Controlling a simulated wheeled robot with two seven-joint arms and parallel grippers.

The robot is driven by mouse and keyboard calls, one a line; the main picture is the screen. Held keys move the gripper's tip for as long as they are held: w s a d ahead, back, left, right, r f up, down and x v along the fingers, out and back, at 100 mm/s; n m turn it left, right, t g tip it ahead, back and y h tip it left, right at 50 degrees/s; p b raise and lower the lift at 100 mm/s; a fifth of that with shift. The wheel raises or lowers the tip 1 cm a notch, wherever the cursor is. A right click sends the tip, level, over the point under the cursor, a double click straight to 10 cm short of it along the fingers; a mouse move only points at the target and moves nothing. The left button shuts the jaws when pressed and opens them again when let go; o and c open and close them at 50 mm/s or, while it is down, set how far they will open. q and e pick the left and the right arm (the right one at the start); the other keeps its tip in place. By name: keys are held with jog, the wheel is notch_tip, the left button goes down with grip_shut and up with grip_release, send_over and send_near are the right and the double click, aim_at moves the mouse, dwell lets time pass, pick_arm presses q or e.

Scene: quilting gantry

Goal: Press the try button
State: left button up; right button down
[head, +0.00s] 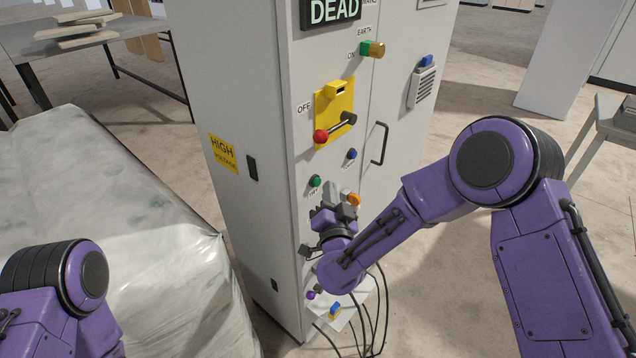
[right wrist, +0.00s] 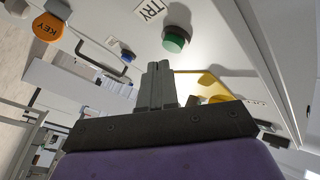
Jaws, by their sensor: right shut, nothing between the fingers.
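The try button is a round green button (head: 315,181) on the front of the grey cabinet (head: 285,90), with a TRY label just below it in the head view. In the right wrist view the green button (right wrist: 175,40) stands out from the panel beside its TRY label (right wrist: 151,10). My right gripper (head: 336,192) is in front of the panel, just right of and slightly below the button. In the right wrist view its fingers (right wrist: 158,68) are together and empty, pointing near the button with a gap visible between them. My left gripper is out of view.
An orange KEY knob (head: 354,199) sits close to the right gripper. Above are a blue button (head: 351,154), a red-knobbed lever (head: 321,136) on a yellow plate and a door handle (head: 379,144). Cables hang below. A covered bulk (head: 90,220) stands left.

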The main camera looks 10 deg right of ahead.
dwell(0.5)
jog(key=shift+w+a, duration=0.3)
jog(key=shift+w, duration=0.05)
jog(key=shift+w+a+b, duration=0.25)
jog(key=shift+w+b, duration=0.05)
dwell(0.7)
dwell(0.3)
jog(key=shift+s+d, duration=0.55)
jog(key=shift+s, duration=0.15)
jog(key=s+d, duration=0.1)
jog(key=s, duration=0.1)
jog(key=s+d, duration=0.2)
dwell(0.7)
